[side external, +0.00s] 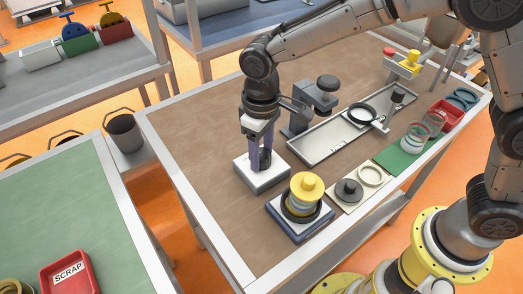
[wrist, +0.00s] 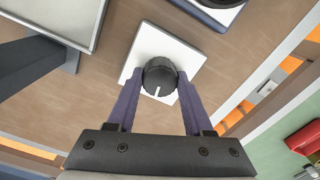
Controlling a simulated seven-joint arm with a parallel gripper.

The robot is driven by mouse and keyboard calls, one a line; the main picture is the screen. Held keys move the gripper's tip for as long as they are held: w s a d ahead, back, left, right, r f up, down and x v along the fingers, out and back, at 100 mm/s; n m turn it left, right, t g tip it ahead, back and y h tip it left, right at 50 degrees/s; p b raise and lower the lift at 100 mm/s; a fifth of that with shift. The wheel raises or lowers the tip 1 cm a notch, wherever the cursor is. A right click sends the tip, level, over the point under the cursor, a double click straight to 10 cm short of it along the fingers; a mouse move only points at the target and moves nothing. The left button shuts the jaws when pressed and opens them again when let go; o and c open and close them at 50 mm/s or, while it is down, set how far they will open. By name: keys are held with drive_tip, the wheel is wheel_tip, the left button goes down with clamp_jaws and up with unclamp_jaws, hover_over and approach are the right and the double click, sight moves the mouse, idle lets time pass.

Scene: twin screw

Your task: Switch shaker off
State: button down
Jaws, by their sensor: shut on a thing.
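A white control box (side external: 262,176) stands on the brown bench top and also shows in the wrist view (wrist: 142,48). A round black knob (wrist: 160,76) sits on it, with a white pointer line facing my gripper's palm in the wrist view. My gripper (side external: 261,167) points straight down over the box, and its purple fingers (wrist: 160,82) are shut on the knob from both sides. In the side view the fingers hide the knob. Beside the box, a blue-edged platform (side external: 288,226) carries a yellow-capped vessel (side external: 304,188), possibly the shaker.
A grey stand (side external: 301,119) and a shallow metal tray (side external: 318,144) are behind the box. A beige plate (side external: 343,202) with a black knobbed part and a ring lies right of the platform. The bench's left corner is clear. A red scrap bin (side external: 68,273) is on the green table.

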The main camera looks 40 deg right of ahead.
sight(261, 154)
drive_tip(key=n, duration=0.3)
drive_tip(key=shift+n, duration=0.4)
idle(0.4)
drive_tip(key=shift+c, duration=1.5)
unclamp_jaws()
wheel_tip(261, 154, up, 14)
drive_tip(key=shift+f, duration=0.1)
